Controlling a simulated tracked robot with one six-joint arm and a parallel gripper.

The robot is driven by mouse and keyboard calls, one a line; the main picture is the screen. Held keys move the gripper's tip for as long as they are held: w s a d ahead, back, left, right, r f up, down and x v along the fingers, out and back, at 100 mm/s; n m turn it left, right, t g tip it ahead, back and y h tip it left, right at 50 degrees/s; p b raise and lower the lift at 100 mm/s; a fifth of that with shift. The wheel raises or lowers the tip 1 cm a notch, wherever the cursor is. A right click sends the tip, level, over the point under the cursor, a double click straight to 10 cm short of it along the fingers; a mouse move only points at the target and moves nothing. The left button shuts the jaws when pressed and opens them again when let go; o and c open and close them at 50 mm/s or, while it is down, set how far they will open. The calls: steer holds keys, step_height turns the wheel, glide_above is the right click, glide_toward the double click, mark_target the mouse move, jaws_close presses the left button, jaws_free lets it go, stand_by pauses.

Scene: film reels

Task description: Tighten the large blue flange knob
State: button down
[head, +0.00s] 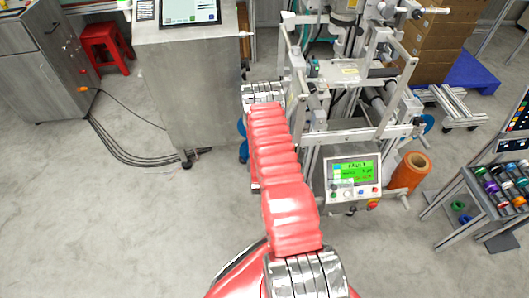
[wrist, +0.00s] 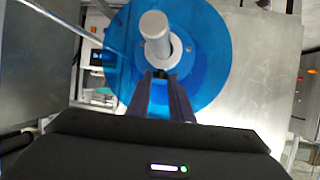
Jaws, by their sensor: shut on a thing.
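The large blue flange (wrist: 205,75) is a translucent blue disc that fills the upper middle of the wrist view. A grey shaft (wrist: 155,30) with a round end sticks out of its centre. My gripper (wrist: 161,77) reaches up to the disc just below the shaft, with its two dark fingers closed on the small dark knob (wrist: 160,73) there. The fingertips hide most of the knob. In the head view, a blue edge of the flange (head: 242,148) shows beside my red arm, which hides the rest and the gripper.
A bare metal panel (wrist: 265,65) lies right of the disc. In the head view, a control box with a green screen (head: 354,172) and an orange roll (head: 410,170) are on the machine's near side. A steel cabinet (head: 190,90) stands left.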

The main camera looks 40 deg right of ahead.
steer(key=shift+w+a+m+g+h, duration=0.15)
steer(key=shift+w+m+g+h, duration=0.1)
steer(key=shift+m+g+h, duration=0.55)
steer(key=shift+w+a+m+g+h, duration=0.2)
steer(key=shift+m+g+h, duration=0.3)
steer(key=shift+m+g, duration=0.8)
steer(key=shift+m, duration=0.1)
steer(key=c, duration=1.8)
jaws_free()
steer(key=shift+c, duration=0.2)
steer(key=shift+r, duration=0.1)
steer(key=v, duration=1.3)
steer(key=shift+s+a, duration=0.15)
steer(key=shift+a, duration=0.2)
